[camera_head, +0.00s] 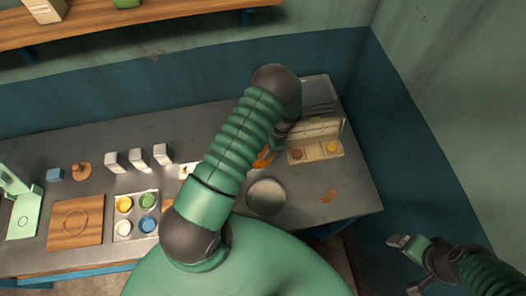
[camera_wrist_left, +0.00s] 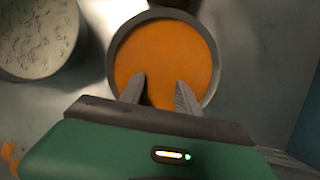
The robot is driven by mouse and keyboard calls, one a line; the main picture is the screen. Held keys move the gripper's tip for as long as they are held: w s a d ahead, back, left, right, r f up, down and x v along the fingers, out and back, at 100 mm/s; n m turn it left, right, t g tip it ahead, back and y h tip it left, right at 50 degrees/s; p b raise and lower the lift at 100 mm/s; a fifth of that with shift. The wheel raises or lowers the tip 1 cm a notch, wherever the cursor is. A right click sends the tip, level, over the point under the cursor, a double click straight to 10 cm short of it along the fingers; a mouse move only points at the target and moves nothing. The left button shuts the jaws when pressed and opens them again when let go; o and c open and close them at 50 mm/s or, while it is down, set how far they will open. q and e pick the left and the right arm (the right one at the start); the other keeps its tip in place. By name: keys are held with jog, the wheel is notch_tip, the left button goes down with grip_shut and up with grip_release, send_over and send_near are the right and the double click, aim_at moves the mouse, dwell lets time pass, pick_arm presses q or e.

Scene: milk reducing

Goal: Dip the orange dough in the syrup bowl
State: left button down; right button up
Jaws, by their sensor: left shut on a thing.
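In the left wrist view, a round dark-rimmed syrup bowl (camera_wrist_left: 205,28) is filled with flat orange. My left gripper (camera_wrist_left: 160,84) has its two fingers over the bowl's near part, a little apart. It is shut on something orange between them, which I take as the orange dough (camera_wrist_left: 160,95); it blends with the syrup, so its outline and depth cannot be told. In the head view my left arm covers most of this spot, and only a bit of orange (camera_head: 263,158) shows beside it. My right gripper (camera_head: 403,264) is empty, fingers apart, off the table at the lower right.
A pale round dish (camera_head: 266,197) stands near the bowl and an orange spill (camera_head: 328,197) lies to its right. An open cream box (camera_head: 316,151) is behind. A paint-like tray (camera_head: 136,217), white blocks (camera_head: 137,158) and a wooden board (camera_head: 76,222) are left.

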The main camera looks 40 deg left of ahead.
pick_arm(q)
jog(key=shift+a, duration=0.2)
dwell(0.3)
jog(key=shift+d+r+p, duration=0.15)
jog(key=shift+r+p, duration=0.5)
jog(key=shift+r, duration=0.2)
jog(key=shift+r+p, duration=1.95)
jog(key=shift+r, duration=0.9)
notch_tip(320, 180, up, 4)
jog(key=p, duration=0.2)
jog(key=shift+p, duration=0.35)
